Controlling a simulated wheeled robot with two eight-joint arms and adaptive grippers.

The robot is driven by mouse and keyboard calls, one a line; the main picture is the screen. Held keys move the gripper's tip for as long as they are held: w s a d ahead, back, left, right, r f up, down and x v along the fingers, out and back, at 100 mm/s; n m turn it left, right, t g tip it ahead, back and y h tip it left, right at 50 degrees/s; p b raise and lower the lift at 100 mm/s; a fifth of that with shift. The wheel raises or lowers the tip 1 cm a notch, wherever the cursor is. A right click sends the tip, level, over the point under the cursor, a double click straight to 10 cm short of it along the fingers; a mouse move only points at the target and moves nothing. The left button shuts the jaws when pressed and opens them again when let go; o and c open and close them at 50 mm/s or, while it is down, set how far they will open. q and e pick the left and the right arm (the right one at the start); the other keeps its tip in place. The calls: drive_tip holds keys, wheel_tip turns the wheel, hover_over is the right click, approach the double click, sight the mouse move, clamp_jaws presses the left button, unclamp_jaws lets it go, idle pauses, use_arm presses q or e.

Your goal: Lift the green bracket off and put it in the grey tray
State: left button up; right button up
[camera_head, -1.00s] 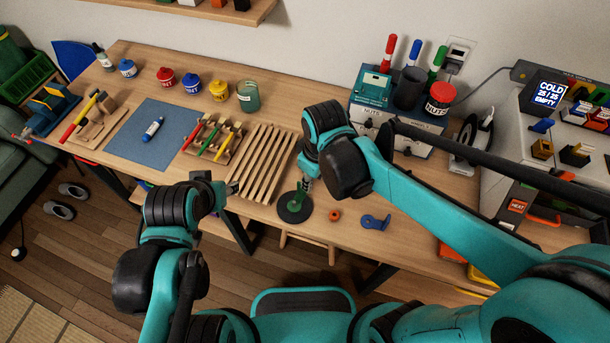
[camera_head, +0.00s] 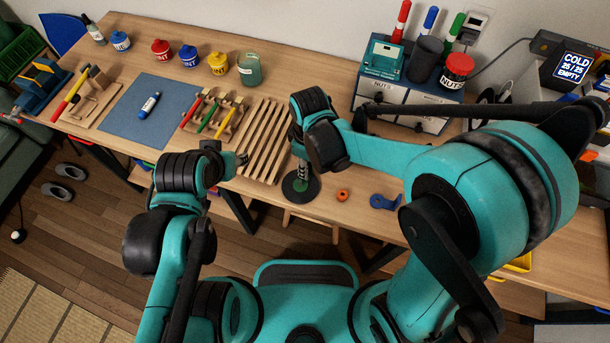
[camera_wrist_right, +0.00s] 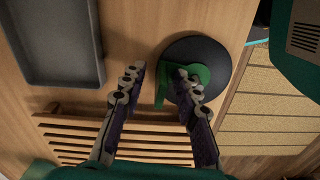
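The green bracket (camera_wrist_right: 200,73) shows in the right wrist view on a round dark base (camera_wrist_right: 190,48), partly covered by a finger of my right gripper. The base (camera_head: 297,194) stands near the table's front edge in the head view. My right gripper (camera_wrist_right: 160,78) is open, its fingers apart. One fingertip overlaps the bracket in the picture; I cannot tell whether they touch. The grey tray (camera_wrist_right: 91,85) lies at the upper left of the right wrist view, apart from the base; my right arm seems to hide it in the head view. My left gripper (camera_head: 240,160) is near the slatted rack, its fingers too small to read.
The wooden slatted rack (camera_head: 267,138) lies left of the base. An orange ring (camera_head: 342,195) and a blue part (camera_head: 384,202) lie to its right. A nuts drawer box (camera_head: 400,100) stands at the back. The blue mat (camera_head: 130,120) lies further left.

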clamp_jaws()
drive_tip(key=shift+r, duration=0.1)
drive_tip(key=shift+r+p, duration=0.3)
drive_tip(key=shift+r, duration=0.1)
drive_tip(key=r+p, duration=0.1)
drive_tip(key=r, duration=0.1)
drive_tip(key=r+p, duration=0.1)
drive_tip(key=r, duration=0.1)
drive_tip(key=shift+s+d, duration=0.1)
drive_tip(key=shift+d, duration=0.1)
drive_tip(key=s+d+r+p, duration=0.4)
drive_tip(key=d+r+p, duration=0.3)
drive_tip(key=d+r, duration=0.3)
drive_tip(key=shift+d+r, duration=0.25)
drive_tip(key=shift+r, duration=0.1)
